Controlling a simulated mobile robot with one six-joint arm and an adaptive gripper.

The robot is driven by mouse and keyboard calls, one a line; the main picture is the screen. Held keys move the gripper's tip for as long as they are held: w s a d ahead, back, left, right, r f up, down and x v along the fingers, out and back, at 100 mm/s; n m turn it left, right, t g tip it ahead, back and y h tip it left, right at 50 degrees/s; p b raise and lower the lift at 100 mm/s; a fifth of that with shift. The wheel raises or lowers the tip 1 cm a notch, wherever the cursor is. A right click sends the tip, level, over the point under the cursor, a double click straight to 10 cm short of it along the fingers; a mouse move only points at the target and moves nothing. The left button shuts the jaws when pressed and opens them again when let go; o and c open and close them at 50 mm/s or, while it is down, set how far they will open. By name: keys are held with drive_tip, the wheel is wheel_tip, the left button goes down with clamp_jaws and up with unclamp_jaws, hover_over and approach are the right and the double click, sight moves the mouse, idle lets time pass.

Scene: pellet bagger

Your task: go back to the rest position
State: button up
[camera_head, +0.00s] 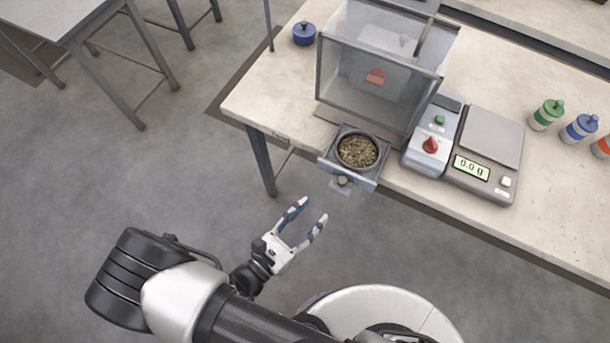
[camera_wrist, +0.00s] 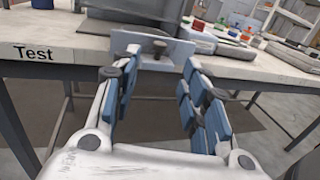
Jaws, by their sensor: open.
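My gripper (camera_head: 307,213) is open and empty, in the air over the floor in front of the bench. It also shows in the wrist view (camera_wrist: 157,88), its blue-padded fingers spread apart. Just beyond the fingertips, an open drawer (camera_head: 366,183) juts from the bench's front edge and holds a dark round bowl (camera_head: 341,149) of brownish-green pellets. The drawer's front with its knob (camera_wrist: 160,46) lies straight ahead between the fingers in the wrist view. The gripper appears apart from the drawer.
The bench (camera_head: 257,97) carries a clear-walled box (camera_head: 350,92), a control box with a red knob (camera_head: 431,145), a scale reading 0.0 g (camera_head: 493,137), a blue pot (camera_head: 304,34) and several bottles (camera_head: 547,114). A grey table (camera_head: 48,17) stands at upper left. Floor at left is clear.

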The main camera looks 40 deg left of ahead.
drive_tip(key=shift+s, duration=0.75)
drive_tip(key=w+d+r+m+g+h, duration=0.55)
drive_tip(key=d+r+m+g, duration=0.2)
drive_tip(key=r+m, duration=0.2)
drive_tip(key=w+d+r+m+g+h, duration=0.4)
drive_tip(key=w+d+r+m+g, duration=0.3)
drive_tip(key=d+m, duration=0.25)
drive_tip(key=s+d+r+m+y, duration=0.2)
drive_tip(key=d+r+m+y, duration=0.3)
drive_tip(key=d+r+m, duration=0.1)
drive_tip(key=s+d+r+m+t+y, duration=0.1)
drive_tip(key=s+d+r+m+y, duration=0.2)
drive_tip(key=d+r+m+y, duration=0.2)
wheel_tip(320, 180, up, 4)
drive_tip(key=d+m, duration=0.2)
drive_tip(key=m, duration=0.3)
drive_tip(key=shift+m, duration=0.4)
